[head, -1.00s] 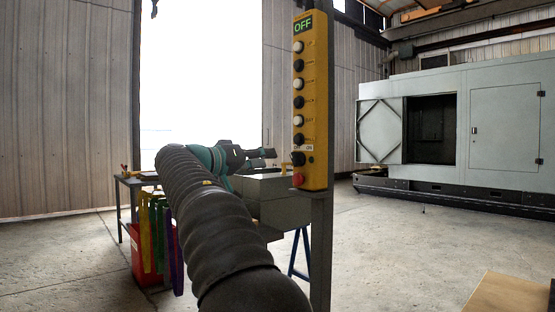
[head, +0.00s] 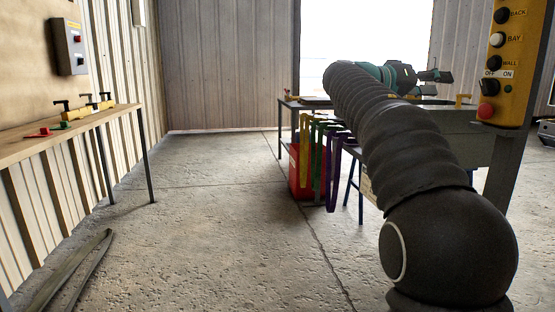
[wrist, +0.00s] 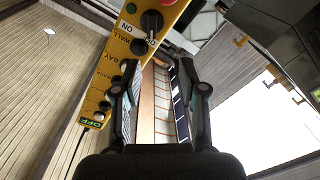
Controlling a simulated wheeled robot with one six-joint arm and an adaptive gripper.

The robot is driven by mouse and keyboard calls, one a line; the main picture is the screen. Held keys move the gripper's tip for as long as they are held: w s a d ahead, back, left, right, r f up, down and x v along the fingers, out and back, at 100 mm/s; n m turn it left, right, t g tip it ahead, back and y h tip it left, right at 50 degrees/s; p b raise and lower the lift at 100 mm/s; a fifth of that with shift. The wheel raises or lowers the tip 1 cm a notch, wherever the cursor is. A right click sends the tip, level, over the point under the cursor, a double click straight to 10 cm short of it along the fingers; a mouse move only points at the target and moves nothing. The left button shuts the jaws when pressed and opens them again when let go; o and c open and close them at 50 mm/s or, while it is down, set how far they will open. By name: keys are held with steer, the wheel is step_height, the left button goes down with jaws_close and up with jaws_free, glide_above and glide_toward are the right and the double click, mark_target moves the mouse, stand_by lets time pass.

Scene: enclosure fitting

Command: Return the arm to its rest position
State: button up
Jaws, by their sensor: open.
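My arm (head: 400,140), in a ribbed dark sleeve, reaches away from me over the right side of the head view. My gripper (head: 434,82) is at its far end, to the left of the yellow control panel (head: 508,62). In the wrist view my gripper (wrist: 158,75) has its two fingers apart with nothing between them. I cannot tell the exact gap between gripper and panel.
A workbench (head: 288,101) and a grey bin (head: 455,125) stand under the arm. Yellow, green and purple straps (head: 322,165) hang by a red box (head: 296,172). A wooden shelf (head: 75,128) with small clamps is at left, below a switch box (head: 70,47). The middle floor is clear.

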steer(key=w+a+f+n+t+y, duration=0.1)
steer(key=a+f+n+y, duration=0.15)
steer(key=f, duration=0.65)
steer(key=w+a+f+n+t+y, duration=0.1)
steer(key=f+n+y, duration=0.25)
steer(key=f, duration=0.55)
steer(key=s+a+f+n+y, duration=0.3)
steer(key=s+a+f, duration=0.15)
steer(key=f, duration=0.25)
steer(key=s+a+f+y+p, duration=0.1)
steer(key=s+a+f+y, duration=0.2)
steer(key=s, duration=0.6)
steer(key=s+a+f+t+y+p, duration=0.1)
steer(key=s+a+f+y+p, duration=0.1)
steer(key=s+a+f, duration=0.2)
steer(key=s+a+f+y+p, duration=0.2)
steer(key=s+a, duration=0.7)
steer(key=s, duration=0.5)
steer(key=shift+s+f+y, duration=0.35)
steer(key=shift+f+y, duration=0.3)
steer(key=shift+y, duration=0.15)
steer(key=shift+a, duration=0.1)
